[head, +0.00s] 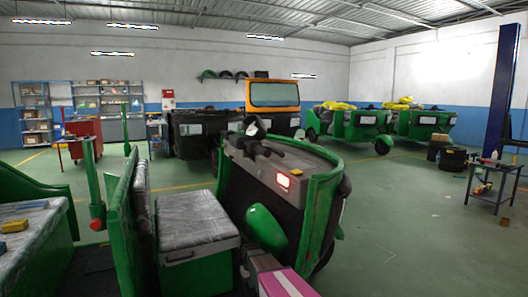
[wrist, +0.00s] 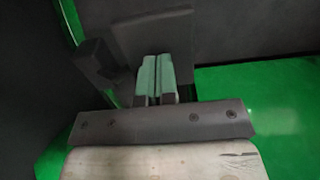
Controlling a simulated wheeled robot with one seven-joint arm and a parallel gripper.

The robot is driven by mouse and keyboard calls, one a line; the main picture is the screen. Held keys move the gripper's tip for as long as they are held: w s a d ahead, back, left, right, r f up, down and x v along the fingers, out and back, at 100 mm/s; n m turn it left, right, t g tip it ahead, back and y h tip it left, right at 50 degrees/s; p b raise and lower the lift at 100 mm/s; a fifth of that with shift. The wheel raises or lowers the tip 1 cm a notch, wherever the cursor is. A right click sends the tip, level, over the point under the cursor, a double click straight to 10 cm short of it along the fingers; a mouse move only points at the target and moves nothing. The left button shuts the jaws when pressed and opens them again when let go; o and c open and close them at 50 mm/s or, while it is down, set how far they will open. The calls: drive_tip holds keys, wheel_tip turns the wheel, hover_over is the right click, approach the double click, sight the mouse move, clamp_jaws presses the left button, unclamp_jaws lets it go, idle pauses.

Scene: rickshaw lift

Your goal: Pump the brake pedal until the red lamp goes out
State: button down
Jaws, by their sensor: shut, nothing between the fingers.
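The red lamp (head: 283,181) is lit, glowing on the dashboard (head: 262,165) of the near green rickshaw in the head view. In the wrist view my gripper (wrist: 156,62) is shut and empty, its pale green fingers side by side. A dark block (wrist: 97,66), which looks like the brake pedal, is just left of the fingers; I cannot tell whether they touch. A dark grey plate (wrist: 150,34) lies beyond the fingertips. The gripper and pedal do not show in the head view.
A plastic-wrapped seat (head: 190,217) and a rounded green part (head: 265,228) stand below the dashboard. Dark panels and green floor (wrist: 270,90) surround the gripper. Open workshop floor (head: 420,215) is at the right.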

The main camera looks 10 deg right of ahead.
drive_tip(key=shift+d+f, duration=0.1)
drive_tip(key=shift+f, duration=1.7)
idle(1.6)
drive_tip(key=shift+r, duration=4.1)
drive_tip(key=s+r+m, duration=0.1)
drive_tip(key=s+r, duration=0.2)
drive_tip(key=s, duration=0.8)
drive_tip(key=s+r+m, duration=0.1)
drive_tip(key=s+r, duration=0.3)
drive_tip(key=s, duration=0.7)
drive_tip(key=shift+s, duration=0.15)
drive_tip(key=shift+a, duration=0.25)
